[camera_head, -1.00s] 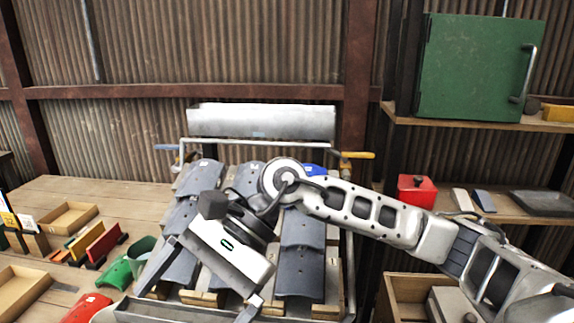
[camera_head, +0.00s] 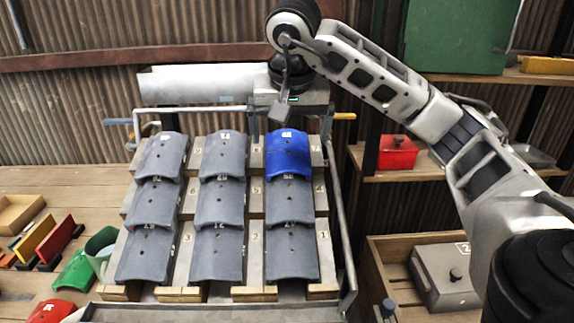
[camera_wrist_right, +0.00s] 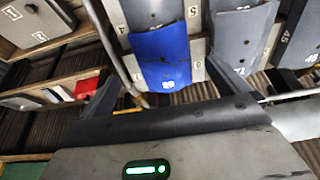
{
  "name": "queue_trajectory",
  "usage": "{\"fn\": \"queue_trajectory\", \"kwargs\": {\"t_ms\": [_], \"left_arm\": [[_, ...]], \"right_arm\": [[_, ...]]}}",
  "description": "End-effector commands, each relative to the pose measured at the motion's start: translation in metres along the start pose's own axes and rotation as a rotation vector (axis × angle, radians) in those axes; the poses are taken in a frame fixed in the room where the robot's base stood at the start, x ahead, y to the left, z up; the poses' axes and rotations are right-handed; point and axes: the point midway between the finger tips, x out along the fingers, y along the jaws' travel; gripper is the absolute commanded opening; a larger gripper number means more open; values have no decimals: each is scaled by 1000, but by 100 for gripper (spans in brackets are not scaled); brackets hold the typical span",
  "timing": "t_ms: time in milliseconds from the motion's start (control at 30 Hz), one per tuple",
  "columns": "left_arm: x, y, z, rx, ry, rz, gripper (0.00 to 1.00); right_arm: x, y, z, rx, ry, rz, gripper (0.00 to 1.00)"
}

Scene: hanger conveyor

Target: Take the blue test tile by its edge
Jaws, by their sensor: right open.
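The blue test tile (camera_head: 288,155) lies at the top right of the sloped rack, with a white mark near its upper edge. In the right wrist view the blue tile (camera_wrist_right: 168,58) shows close ahead, its marked end towards my gripper. The wrist view shows the dark fingers (camera_wrist_right: 165,88) apart, with no contact visible. My left gripper is out of view.
Several grey tiles (camera_head: 217,203) fill the rest of the rack, one directly below the blue tile. A metal rail (camera_head: 342,225) runs along the rack's right side. A pale horizontal trough (camera_head: 200,85) is behind. A red box (camera_head: 397,153) sits on the right shelf.

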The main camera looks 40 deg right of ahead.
Motion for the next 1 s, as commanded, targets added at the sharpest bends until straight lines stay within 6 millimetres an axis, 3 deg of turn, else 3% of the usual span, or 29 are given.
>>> {"fn": "queue_trajectory", "kwargs": {"t_ms": [100,267,600,867,1000], "left_arm": [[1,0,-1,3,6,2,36],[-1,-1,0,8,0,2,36],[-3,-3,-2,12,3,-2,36],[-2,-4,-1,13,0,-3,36],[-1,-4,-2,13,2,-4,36]], "right_arm": [[15,0,0,0,-2,1,100],[22,0,-1,1,0,0,100],[67,-2,0,-1,-1,1,100],[71,-2,0,-1,1,-2,100],[70,-2,0,0,1,-2,67]]}}
